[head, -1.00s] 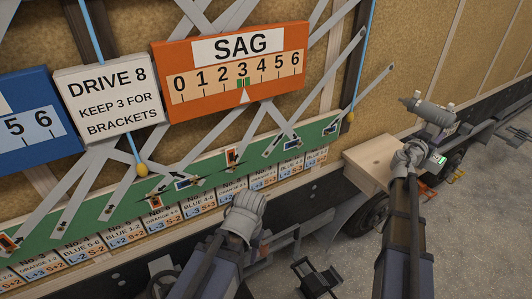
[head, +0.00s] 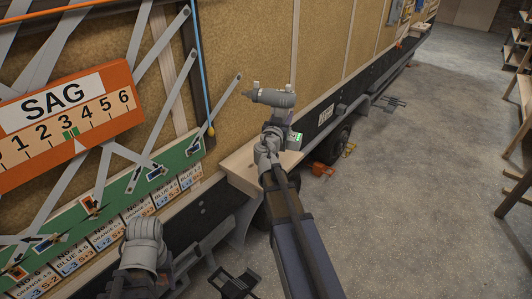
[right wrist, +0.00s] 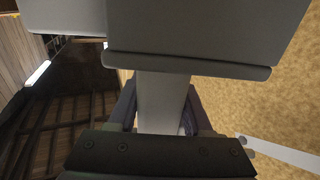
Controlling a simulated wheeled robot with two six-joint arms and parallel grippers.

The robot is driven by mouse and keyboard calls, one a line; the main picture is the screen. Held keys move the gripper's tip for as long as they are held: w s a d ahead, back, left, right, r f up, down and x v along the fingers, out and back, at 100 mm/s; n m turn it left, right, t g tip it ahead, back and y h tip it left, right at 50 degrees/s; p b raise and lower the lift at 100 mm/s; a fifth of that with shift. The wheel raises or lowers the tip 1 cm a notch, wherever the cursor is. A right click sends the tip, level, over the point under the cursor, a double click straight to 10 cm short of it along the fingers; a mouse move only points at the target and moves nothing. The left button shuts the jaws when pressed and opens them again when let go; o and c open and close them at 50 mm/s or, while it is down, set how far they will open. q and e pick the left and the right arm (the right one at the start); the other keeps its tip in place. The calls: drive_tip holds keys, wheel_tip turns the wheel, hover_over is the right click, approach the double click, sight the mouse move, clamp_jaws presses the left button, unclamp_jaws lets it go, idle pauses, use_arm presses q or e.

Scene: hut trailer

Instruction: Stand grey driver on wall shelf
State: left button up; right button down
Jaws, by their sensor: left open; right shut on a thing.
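The grey driver (head: 272,97) is held up in front of the tan wall, its barrel lying roughly level and pointing left. My right gripper (right wrist: 160,112) is shut on the driver's grey grip, which also shows in the right wrist view (right wrist: 160,92). In the head view my right wrist hides most of that hold. A green-lit display (head: 297,138) shows beside the wrist. My left gripper (head: 236,283) is low in the head view, with its dark jaws open and empty. I cannot tell for sure which surface is the wall shelf.
A pale wooden ledge (head: 240,165) juts from the trailer side, partly behind my right arm. The orange SAG board (head: 65,120) and a green strip (head: 150,178) are at left. Wooden racks (head: 522,95) stand at far right.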

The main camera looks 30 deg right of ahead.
drive_tip(key=shift+a+r, duration=0.25)
drive_tip(key=shift+w+a, duration=0.1)
wheel_tip(320, 180, down, 6)
drive_tip(key=b, duration=0.6)
drive_tip(key=shift+f, duration=0.2)
wheel_tip(320, 180, down, 4)
drive_tip(key=b, duration=0.4)
drive_tip(key=shift+r, duration=0.15)
drive_tip(key=shift+c, duration=1.6)
unclamp_jaws()
drive_tip(key=o, duration=0.3)
